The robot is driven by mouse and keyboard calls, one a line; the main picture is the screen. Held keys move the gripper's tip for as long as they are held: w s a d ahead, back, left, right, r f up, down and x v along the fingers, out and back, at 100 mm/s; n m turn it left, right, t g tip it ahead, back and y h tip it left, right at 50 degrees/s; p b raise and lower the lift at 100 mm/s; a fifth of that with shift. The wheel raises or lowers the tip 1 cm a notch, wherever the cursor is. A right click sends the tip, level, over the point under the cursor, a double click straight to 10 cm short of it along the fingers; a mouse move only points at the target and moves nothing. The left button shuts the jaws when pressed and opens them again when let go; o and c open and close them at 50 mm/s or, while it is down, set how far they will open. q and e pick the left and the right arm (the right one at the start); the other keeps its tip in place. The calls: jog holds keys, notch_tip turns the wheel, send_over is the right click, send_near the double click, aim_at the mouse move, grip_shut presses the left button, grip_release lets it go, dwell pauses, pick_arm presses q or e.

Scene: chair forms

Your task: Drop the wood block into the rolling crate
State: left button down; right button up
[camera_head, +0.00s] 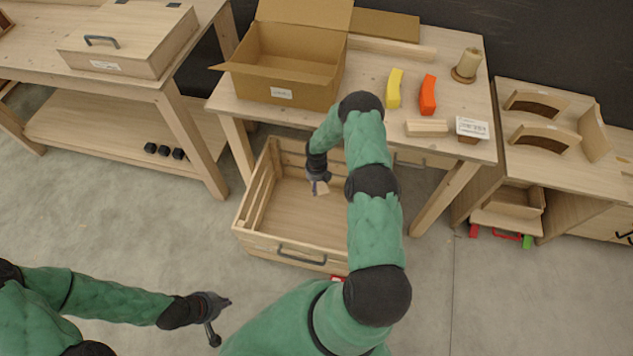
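My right arm reaches from the bottom middle over the rolling crate (285,249), an open slatted wooden box on the floor with a dark handle on its front. My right gripper (319,181) points down over the crate's inside. A small pale wood block (321,188) shows at its fingertips, and the gripper appears shut on it. The block seems to be above the crate floor; the exact height is hard to tell. My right arm hides the crate's right part. My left gripper (221,321) is open and empty, over the floor in front of the crate.
A workbench (235,98) behind the crate bears an open cardboard box (285,65), a yellow piece (394,88), an orange piece (428,94) and a pale wooden piece (427,128). Another bench (110,120) stands left, shelves (560,165) right. Floor left of the crate is clear.

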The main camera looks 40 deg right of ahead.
jog(key=shift+f+b, duration=0.8)
jog(key=shift+f, duration=0.8)
jog(key=o, duration=1.3)
notch_tip(320, 180, up, 12)
